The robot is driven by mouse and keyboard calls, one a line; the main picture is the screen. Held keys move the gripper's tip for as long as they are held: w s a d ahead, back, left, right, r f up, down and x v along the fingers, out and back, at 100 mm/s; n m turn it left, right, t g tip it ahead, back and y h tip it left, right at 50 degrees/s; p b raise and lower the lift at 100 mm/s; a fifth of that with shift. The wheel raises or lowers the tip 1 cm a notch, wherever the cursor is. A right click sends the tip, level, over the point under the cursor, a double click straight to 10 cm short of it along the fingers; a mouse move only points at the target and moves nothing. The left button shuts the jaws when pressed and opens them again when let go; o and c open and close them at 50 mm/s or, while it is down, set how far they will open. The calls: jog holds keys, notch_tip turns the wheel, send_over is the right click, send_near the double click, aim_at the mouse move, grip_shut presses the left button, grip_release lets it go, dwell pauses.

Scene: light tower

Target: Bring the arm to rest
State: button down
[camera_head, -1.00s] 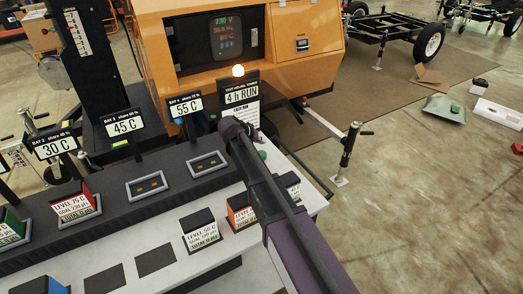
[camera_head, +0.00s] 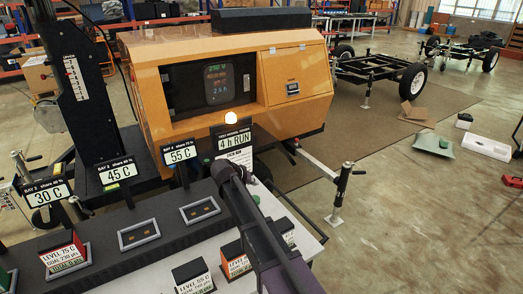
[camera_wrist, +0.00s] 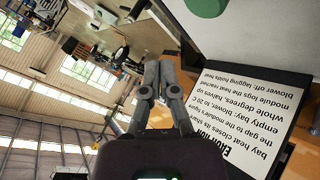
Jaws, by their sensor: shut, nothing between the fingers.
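My arm reaches from the bottom right of the head view over the workbench, and my gripper (camera_head: 226,172) is at its far end, near the sign "4 h RUN" (camera_head: 237,145). In the wrist view my gripper (camera_wrist: 160,75) has its two grey fingers together with nothing between them. A white text card (camera_wrist: 235,120) is to the right of the fingers, apart from them as far as I can tell. A green round thing (camera_wrist: 205,7) shows at the top edge.
The workbench carries labelled blocks, among them an orange one (camera_head: 235,260) and a red one (camera_head: 65,256), and empty bays (camera_head: 200,210). Signs such as "55 C" (camera_head: 180,153) stand along its back. Behind is an orange generator (camera_head: 290,85). Open floor (camera_head: 420,220) lies to the right.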

jog(key=s+d+r+g+y+p, duration=0.1)
jog(key=s+d+g+y+p, duration=0.5)
jog(key=s+d, duration=1.7)
jog(key=shift+s+r+g+p, duration=0.3)
jog(key=shift+s+p, duration=0.25)
jog(key=shift+s, duration=0.7)
